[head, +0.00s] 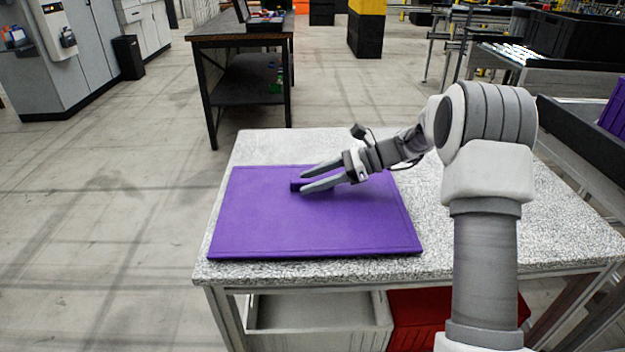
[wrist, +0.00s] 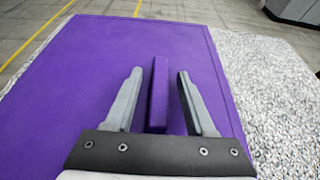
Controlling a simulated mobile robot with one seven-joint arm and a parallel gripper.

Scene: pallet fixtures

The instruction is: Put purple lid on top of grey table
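The purple lid (head: 310,230) lies flat on the speckled grey table (head: 460,240), near its left front part. It has a raised purple handle (wrist: 159,92) at its middle. My gripper (head: 302,182) is over the lid with its two fingers on either side of the handle. In the wrist view my gripper (wrist: 158,85) is open, with a gap between each finger and the handle. The handle is partly hidden behind a finger in the head view. Whether the fingertips touch the lid, I cannot tell.
A grey bin (head: 320,318) and a red bin (head: 410,318) stand under the table. The tabletop right of the lid is bare. A dark workbench (head: 240,35) stands behind, and a conveyor with dark crates (head: 580,40) is at the right.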

